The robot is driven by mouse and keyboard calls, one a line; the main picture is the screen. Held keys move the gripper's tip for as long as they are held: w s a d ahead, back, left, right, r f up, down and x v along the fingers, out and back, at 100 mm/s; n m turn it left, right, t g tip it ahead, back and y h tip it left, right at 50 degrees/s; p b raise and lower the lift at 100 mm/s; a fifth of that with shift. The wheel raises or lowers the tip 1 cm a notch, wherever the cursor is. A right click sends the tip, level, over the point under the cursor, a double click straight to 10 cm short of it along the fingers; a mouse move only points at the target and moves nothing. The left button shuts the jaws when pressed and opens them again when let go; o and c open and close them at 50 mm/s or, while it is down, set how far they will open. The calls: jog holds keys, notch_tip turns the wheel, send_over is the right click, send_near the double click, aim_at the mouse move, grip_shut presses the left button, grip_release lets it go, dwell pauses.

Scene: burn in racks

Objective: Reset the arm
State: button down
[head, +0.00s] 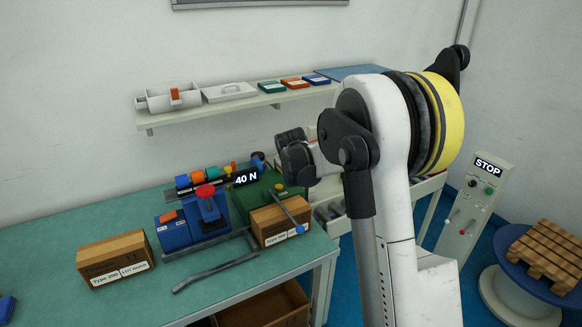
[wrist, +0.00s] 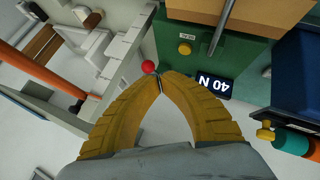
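My arm reaches up and across the right half of the head view, with its dark wrist end over the right end of the workbench (head: 120,290). The fingers of my gripper (wrist: 160,82) show in the wrist view as two yellow curved fingers. Their tips meet, and nothing is seen between them. A small red ball (wrist: 148,67) shows just beyond the tips; I cannot tell whether they touch it. In the head view the fingers cannot be made out.
On the bench stand a green fixture (wrist: 185,70) with a "40 N" display (head: 246,178), a blue fixture (head: 173,235) and cardboard boxes (head: 118,258) (head: 281,220). A shelf (head: 240,103) runs behind. A STOP panel (head: 473,205) and a pallet on a round stand (head: 515,285) are right.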

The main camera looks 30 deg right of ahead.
jog(key=s+a+r+y, duration=0.1)
jog(key=s+a+r, duration=0.25)
jog(key=s, duration=0.25)
jog(key=s+a+r+m, duration=0.1)
jog(key=s+a+r, duration=0.25)
jog(key=s, duration=0.25)
jog(key=s+a+r+y, duration=0.1)
jog(key=s+a+r, duration=0.2)
jog(key=s+a, duration=0.25)
jog(key=s+a+f+m+y, duration=0.1)
jog(key=s+a+f, duration=0.1)
jog(key=s, duration=0.9)
jog(key=s+a+f+m+g+y, duration=0.1)
jog(key=s+a, duration=0.4)
jog(key=s, duration=0.6)
jog(key=shift+a+f, duration=0.15)
jog(key=shift+f, duration=0.35)
jog(key=shift+w+r, duration=0.1)
jog(key=shift+w, duration=0.05)
